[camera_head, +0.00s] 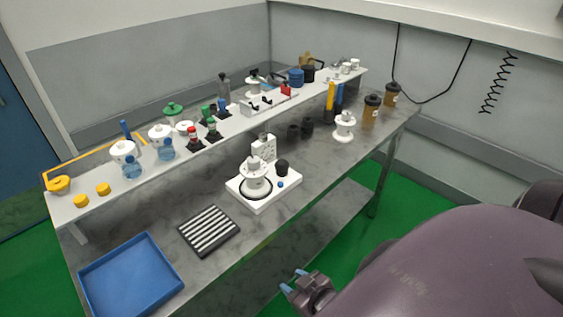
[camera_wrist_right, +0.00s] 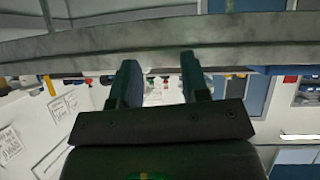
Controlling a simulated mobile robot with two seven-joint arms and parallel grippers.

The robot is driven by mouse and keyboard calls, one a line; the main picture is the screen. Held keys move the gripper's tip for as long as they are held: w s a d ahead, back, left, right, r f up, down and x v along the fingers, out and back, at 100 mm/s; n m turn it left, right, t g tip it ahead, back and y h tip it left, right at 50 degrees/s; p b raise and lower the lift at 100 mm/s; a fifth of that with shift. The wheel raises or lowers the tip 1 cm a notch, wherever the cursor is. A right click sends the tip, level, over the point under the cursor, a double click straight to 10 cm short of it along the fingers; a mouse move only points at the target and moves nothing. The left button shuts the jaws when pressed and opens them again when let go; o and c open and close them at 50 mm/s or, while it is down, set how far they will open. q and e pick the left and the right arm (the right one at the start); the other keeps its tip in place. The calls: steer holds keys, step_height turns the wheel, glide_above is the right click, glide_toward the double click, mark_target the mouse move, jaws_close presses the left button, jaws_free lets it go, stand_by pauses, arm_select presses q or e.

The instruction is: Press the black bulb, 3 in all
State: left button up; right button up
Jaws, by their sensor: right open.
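A white device (camera_head: 262,203) stands on the grey bench near its front edge. It carries a white stepped knob (camera_head: 255,178), a small black rounded piece (camera_head: 282,166) that looks like the black bulb, and a blue button (camera_head: 280,185). My right gripper (camera_head: 293,280) is in front of the bench, apart from the device and nearer to me. Its fingers are parted and empty, as the right wrist view (camera_wrist_right: 160,68) also shows. The bulb cannot be made out in the wrist view. My left gripper is not in view.
A blue tray (camera_head: 132,280) and a black-and-white striped rack (camera_head: 208,232) lie to the left on the grey bench (camera_head: 330,165). A raised white shelf (camera_head: 222,134) behind holds several bottles and jars. A white stand (camera_head: 344,127) and brown jars (camera_head: 371,108) stand to the right.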

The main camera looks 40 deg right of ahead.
jaws_close()
stand_by(1.4)
